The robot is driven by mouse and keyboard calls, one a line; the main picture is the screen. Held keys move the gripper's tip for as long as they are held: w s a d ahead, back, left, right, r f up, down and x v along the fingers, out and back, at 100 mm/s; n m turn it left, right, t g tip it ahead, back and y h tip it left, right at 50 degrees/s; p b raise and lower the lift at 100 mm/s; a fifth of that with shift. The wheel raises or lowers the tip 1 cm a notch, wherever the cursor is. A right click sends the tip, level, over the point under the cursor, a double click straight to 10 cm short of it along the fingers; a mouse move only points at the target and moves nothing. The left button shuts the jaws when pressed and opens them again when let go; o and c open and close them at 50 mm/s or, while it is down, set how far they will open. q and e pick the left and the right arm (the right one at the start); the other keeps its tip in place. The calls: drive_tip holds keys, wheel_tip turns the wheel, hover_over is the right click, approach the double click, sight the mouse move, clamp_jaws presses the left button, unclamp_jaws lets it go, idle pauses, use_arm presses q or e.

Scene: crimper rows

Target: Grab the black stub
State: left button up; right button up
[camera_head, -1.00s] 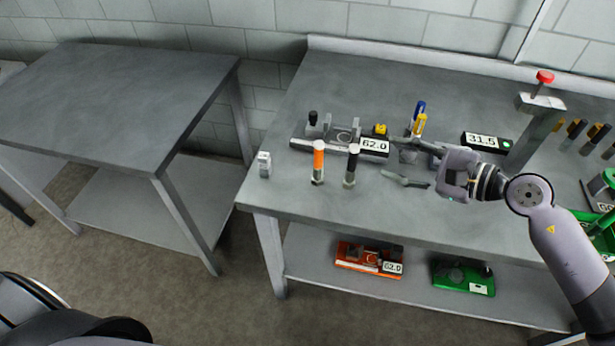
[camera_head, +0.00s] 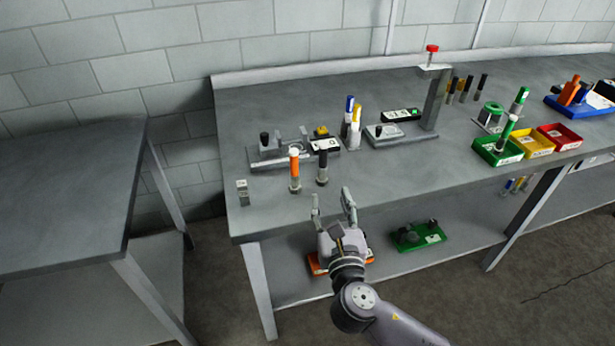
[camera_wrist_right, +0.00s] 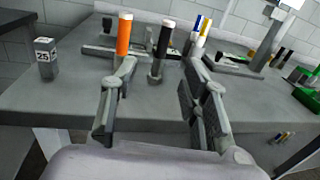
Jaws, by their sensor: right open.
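The black stub (camera_head: 322,164) stands upright near the front edge of the grey workbench, with a pale top and a metallic base. The orange stub (camera_head: 295,168) stands just left of it. My right gripper (camera_head: 333,195) is open and empty, in front of the black stub at the bench's front edge, fingers pointing toward the bench. In the right wrist view the black stub (camera_wrist_right: 163,42) shows beyond the gap between the fingertips, and the orange stub (camera_wrist_right: 124,36) stands behind the left finger's tip. My left gripper is not in view.
Behind the stubs is a grey fixture (camera_head: 262,157) with a label. Blue and yellow markers (camera_head: 352,120) stand to the right. A small grey block labelled 25 (camera_wrist_right: 45,58) stands left. A press with a red knob (camera_head: 432,49) and coloured bins (camera_head: 498,153) are farther right.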

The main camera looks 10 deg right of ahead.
approach(324, 154)
drive_tip(key=w+p, duration=0.1)
drive_tip(key=w, duration=0.4)
drive_tip(key=shift+w+f, duration=0.15)
drive_tip(key=shift+f, duration=0.05)
drive_tip(key=shift+w+d+p, duration=0.15)
drive_tip(key=shift+w+p, duration=0.15)
drive_tip(key=shift+w, duration=0.2)
drive_tip(key=w, duration=0.2)
drive_tip(key=w+d, duration=0.1)
drive_tip(key=w, duration=0.1)
drive_tip(key=shift+r+p, duration=0.15)
drive_tip(key=shift+p, duration=0.25)
drive_tip(key=shift+w, duration=0.45)
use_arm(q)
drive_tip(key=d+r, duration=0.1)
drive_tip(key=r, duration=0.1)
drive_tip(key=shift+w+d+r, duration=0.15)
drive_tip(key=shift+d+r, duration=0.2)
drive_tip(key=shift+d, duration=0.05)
use_arm(e)
drive_tip(key=shift+s, duration=0.1)
drive_tip(key=shift+c, duration=0.6)
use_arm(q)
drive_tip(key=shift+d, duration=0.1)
use_arm(e)
clamp_jaws()
